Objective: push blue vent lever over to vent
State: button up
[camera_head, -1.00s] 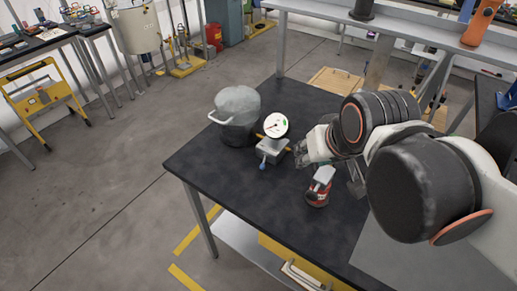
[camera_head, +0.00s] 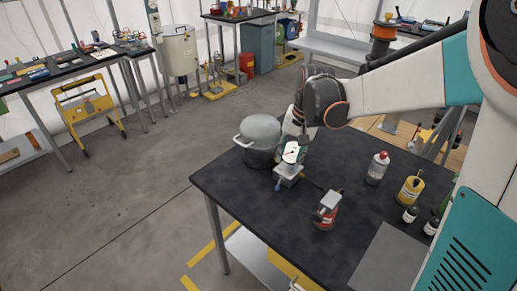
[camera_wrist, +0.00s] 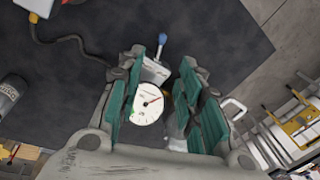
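The vent unit is a small grey box (camera_head: 288,173) with a round white gauge (camera_head: 291,152) above it, near the table's far-left part. Its blue-tipped lever (camera_head: 278,187) points toward the table's front edge. In the wrist view the blue knob (camera_wrist: 162,38) shows beyond the box (camera_wrist: 155,71), and the gauge (camera_wrist: 147,103) shows between my fingers. My gripper (camera_wrist: 163,66) is open, with its green-padded fingers apart. In the head view my gripper (camera_head: 299,138) hangs at the gauge, partly behind it. Contact with the unit cannot be told; the knob looks clear of the fingers.
A grey lidded pot (camera_head: 259,137) stands close to the left of the unit. A red canister (camera_head: 326,212) stands to the right. A white bottle (camera_head: 377,168), a yellow can (camera_head: 410,189) and small dark bottles stand farther right. The front-left tabletop (camera_head: 236,193) is clear.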

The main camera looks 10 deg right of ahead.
aim_at(277, 187)
jog(key=f+b, duration=0.1)
jog(key=f, duration=0.4)
jog(key=w+a+f+b, duration=0.1)
jog(key=f, duration=0.4)
jog(key=w+a+f+b, duration=0.1)
jog(key=f+b, duration=0.1)
jog(key=f, duration=0.3)
jog(key=shift+w+a, duration=0.1)
grip_shut()
